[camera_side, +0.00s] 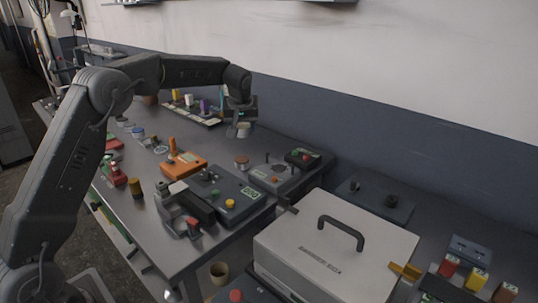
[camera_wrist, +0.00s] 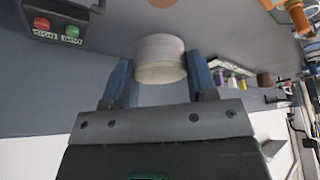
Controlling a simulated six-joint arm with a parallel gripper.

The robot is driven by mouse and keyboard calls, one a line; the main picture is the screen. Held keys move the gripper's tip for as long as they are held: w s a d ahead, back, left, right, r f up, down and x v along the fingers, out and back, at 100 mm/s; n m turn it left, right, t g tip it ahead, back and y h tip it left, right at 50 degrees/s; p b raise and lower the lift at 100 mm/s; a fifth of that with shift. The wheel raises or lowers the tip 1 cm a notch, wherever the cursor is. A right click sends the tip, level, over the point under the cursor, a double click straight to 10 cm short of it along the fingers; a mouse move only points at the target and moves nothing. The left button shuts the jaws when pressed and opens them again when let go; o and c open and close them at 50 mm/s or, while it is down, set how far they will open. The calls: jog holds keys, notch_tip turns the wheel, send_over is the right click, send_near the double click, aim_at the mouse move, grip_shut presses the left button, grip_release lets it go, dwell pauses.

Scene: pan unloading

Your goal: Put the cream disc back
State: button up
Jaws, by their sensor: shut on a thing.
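The cream disc (camera_wrist: 160,72) is a short, thick, pale cylinder between the two blue fingers of my gripper (camera_wrist: 160,66) in the wrist view. My gripper is shut on it. In the side view my gripper (camera_side: 241,116) is over the far part of the bench, near the wall, and the pale disc (camera_side: 243,131) shows small below it. The disc appears held above the bench top, apart from other things. The fingers hide parts of its sides.
A copper-coloured round piece (camera_side: 241,162) and a grey plate unit (camera_side: 275,174) stand right of my gripper. A button box (camera_side: 303,158) is by the wall. A rack of coloured pieces (camera_side: 193,109) is to the left. An orange fixture (camera_side: 183,164) stands nearer.

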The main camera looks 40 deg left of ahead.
send_over(279, 166)
jog(key=s, duration=0.1)
jog(key=f, duration=0.4)
jog(key=d+f, duration=0.1)
jog(key=f, duration=0.1)
jog(key=shift+f, duration=0.4)
notch_tip(279, 166, down, 2)
jog(key=shift+f, duration=0.8)
jog(key=shift+f, duration=0.1)
jog(key=shift+f, duration=0.15)
jog(key=o, duration=1.1)
jog(key=shift+c, duration=0.2)
jog(key=v, duration=1.4)
jog(key=shift+w+a, duration=0.2)
